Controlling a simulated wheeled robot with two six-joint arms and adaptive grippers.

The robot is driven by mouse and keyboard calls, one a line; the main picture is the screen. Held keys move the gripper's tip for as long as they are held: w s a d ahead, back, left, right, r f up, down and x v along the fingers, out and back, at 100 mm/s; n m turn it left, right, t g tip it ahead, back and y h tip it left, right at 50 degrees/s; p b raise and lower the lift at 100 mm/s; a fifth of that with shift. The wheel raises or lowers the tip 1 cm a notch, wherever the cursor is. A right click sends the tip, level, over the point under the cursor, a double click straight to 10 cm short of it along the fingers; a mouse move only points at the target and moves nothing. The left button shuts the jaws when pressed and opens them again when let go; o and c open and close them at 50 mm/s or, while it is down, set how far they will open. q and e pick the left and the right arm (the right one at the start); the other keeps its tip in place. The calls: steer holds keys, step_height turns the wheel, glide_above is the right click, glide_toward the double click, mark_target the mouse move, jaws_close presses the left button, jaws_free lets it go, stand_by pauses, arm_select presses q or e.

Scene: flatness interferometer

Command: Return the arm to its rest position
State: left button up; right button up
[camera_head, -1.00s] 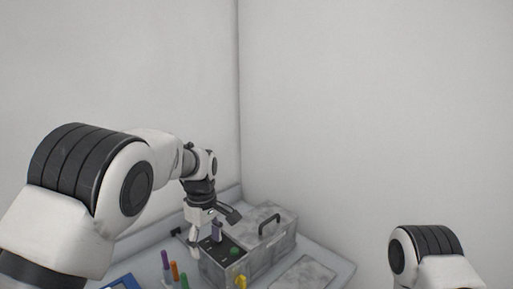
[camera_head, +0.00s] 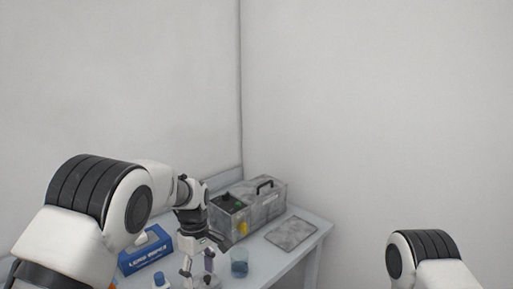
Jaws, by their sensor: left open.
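My left arm comes in from the left, and its gripper (camera_head: 198,266) points down over the table, in front of the grey instrument box. The fingers are apart. A small purple item shows close behind the fingers; I cannot tell whether it touches them. The grey instrument box (camera_head: 262,211) has a black handle on its lid and a green knob and a yellow part at its left end. Of my right arm only a white and black joint shows at the lower right; its gripper is out of view.
A blue wipes box (camera_head: 146,250) stands left of my left gripper. A blue-tinted beaker (camera_head: 239,263) stands just right of it.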

arm_select(q)
steer(key=s+a+f+m+g+b, duration=0.15)
steer(key=s+a+f, duration=0.25)
steer(key=s+f, duration=0.95)
steer(key=s+a+f+g+b, duration=0.3)
steer(key=s+a+f, duration=0.2)
steer(key=s+f, duration=0.85)
steer(key=s+a+f+m+t, duration=0.1)
steer(key=s+f+m+t, duration=0.1)
steer(key=s+m, duration=0.35)
steer(key=s+a+f+m+t, duration=0.1)
steer(key=s+m+t, duration=0.1)
steer(key=s, duration=0.6)
steer(key=w, duration=0.1)
steer(key=w+m+t, duration=0.1)
steer(key=w, duration=0.1)
steer(key=w+m+t, duration=0.1)
steer(key=shift+w+d+f, duration=0.1)
steer(key=shift+w+f, duration=0.1)
steer(key=shift+f, duration=0.1)
arm_select(e)
step_height(320, 180, down, 5)
steer(key=shift+w+f, duration=0.15)
arm_select(q)
steer(key=shift+s, duration=0.1)
